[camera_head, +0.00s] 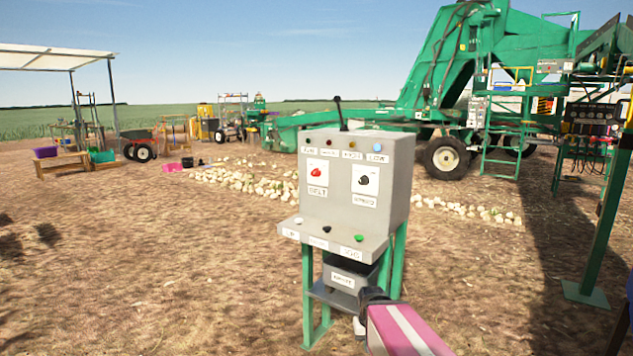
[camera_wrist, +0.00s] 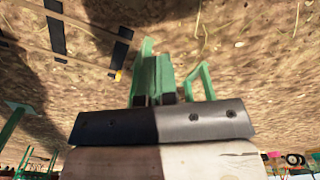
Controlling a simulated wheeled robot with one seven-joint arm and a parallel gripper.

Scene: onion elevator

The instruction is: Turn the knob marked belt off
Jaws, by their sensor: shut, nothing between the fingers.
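A grey control box (camera_head: 355,205) stands on green legs in the middle of the head view. Its red knob (camera_head: 316,172) sits on a white plate on the left of the front face, above a label that reads BELT. A black knob (camera_head: 364,180) is on a second plate to its right. My gripper (camera_wrist: 177,90) is shut and empty in the wrist view, pointing towards the ground. In the head view my pink and white arm is low, below the box and right of its stand. The gripper is well below the red knob, and its fingers are not clear there.
Small coloured lamps line the box's top, and a sloped ledge (camera_head: 335,240) carries several buttons. A black lever (camera_head: 340,115) rises behind the box. A green post (camera_head: 605,230) stands at right. Onions (camera_head: 240,180) lie beyond, before a big green machine (camera_head: 470,70). The left ground is open.

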